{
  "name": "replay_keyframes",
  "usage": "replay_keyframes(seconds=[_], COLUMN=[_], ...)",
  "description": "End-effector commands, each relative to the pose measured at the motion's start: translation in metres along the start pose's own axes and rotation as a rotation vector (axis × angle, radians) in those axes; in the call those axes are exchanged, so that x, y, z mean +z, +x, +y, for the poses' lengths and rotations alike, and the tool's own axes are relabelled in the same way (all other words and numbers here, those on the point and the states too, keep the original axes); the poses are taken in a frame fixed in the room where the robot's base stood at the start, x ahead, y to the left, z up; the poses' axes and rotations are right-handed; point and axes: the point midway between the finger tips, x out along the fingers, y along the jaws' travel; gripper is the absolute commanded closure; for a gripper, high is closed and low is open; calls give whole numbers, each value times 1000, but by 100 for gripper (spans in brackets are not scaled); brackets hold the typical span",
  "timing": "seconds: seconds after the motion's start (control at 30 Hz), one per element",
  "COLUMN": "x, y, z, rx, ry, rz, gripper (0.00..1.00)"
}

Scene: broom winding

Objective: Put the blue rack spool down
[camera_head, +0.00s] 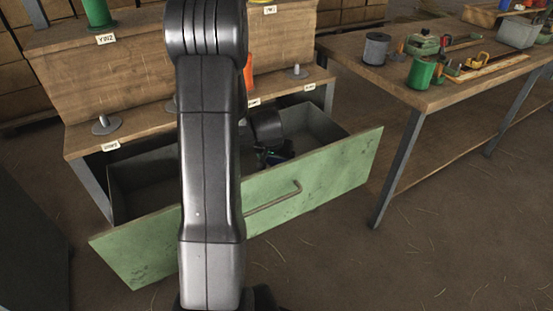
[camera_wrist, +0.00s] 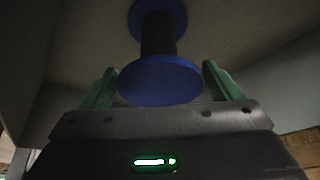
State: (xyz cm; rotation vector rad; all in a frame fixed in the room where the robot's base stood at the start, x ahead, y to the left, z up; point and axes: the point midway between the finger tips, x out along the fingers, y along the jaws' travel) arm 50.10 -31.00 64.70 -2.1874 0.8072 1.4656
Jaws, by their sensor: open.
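The blue rack spool (camera_wrist: 160,80), with two blue flanges and a dark core, shows in the wrist view against a pale grey surface. My gripper (camera_wrist: 161,80) is open. Its two green fingers stand on either side of the spool's near flange, with a visible gap at the right; whether the left finger touches it I cannot tell. In the head view my gripper (camera_head: 275,153) is down inside the open drawer (camera_head: 330,175). The spool is not visible there, hidden by my arm and gripper.
The green drawer front, with its bar handle (camera_head: 273,198), juts out from the wooden rack bench (camera_head: 90,137). Spool pegs (camera_head: 297,72) and labels line the bench. At right a table (camera_head: 385,85) holds a grey spool (camera_head: 376,48) and a green spool (camera_head: 421,73).

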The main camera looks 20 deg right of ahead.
Motion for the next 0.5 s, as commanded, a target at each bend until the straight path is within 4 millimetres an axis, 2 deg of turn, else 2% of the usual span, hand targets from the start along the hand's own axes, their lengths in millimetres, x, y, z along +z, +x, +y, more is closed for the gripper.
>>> replay_keyframes(seconds=[0.3, 0.5], x=[-2, -1], y=[-67, -98], z=[0, 0], rx=[-1, -1], ry=[0, 0], rz=[6, 4], gripper=[16, 16])
